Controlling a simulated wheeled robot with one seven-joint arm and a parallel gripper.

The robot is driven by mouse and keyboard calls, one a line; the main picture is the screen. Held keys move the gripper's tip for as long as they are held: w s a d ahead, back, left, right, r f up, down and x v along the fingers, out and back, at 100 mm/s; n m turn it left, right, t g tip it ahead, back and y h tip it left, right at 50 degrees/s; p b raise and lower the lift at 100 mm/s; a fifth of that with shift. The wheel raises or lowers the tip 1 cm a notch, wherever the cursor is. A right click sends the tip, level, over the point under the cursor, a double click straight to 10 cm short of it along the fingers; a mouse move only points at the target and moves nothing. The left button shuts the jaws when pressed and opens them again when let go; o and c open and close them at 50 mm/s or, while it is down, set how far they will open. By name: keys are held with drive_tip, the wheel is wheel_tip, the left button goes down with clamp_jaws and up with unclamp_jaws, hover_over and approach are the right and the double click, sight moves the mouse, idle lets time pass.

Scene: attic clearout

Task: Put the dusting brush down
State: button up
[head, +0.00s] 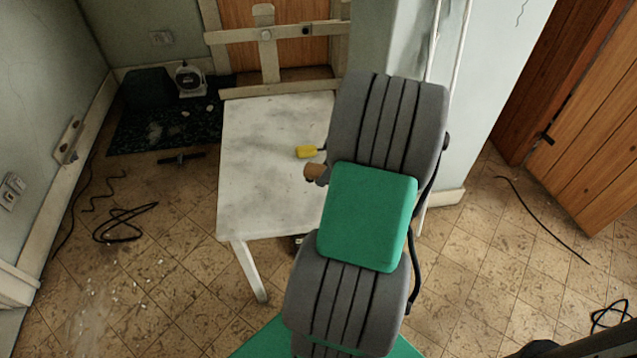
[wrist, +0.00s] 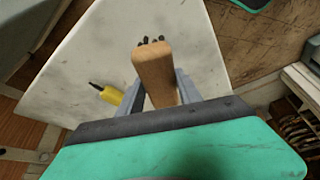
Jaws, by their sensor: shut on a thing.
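The dusting brush (wrist: 155,68) has a tan wooden body with dark bristle tips showing at its far end in the wrist view. My gripper (wrist: 161,82) is shut on it, with one grey finger on each side. In the head view only a brown end of the brush (head: 312,171) shows past my arm, over the white table (head: 262,195). The table top also fills much of the wrist view (wrist: 90,50). I cannot tell whether the brush touches the table. My arm hides most of the gripper and the table's right side in the head view.
A yellow-handled tool (head: 306,151) with a dark shaft lies on the table near the brush; it also shows in the wrist view (wrist: 110,94). The table's left and front parts are bare. A wooden easel-like frame (head: 268,62) stands behind. Dark cables (head: 125,223) lie on the floor.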

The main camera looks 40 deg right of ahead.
sight(319, 189)
drive_tip(key=shift+w+a+f, duration=0.2)
drive_tip(key=shift+w+f, duration=0.65)
drive_tip(key=shift+f, duration=0.15)
drive_tip(key=f, duration=0.3)
drive_tip(key=shift+w+a+f+b, duration=0.1)
drive_tip(key=shift+w+f+b, duration=0.2)
drive_tip(key=shift+f+b, duration=0.1)
drive_tip(key=shift+c, duration=0.6)
drive_tip(key=o, duration=1.3)
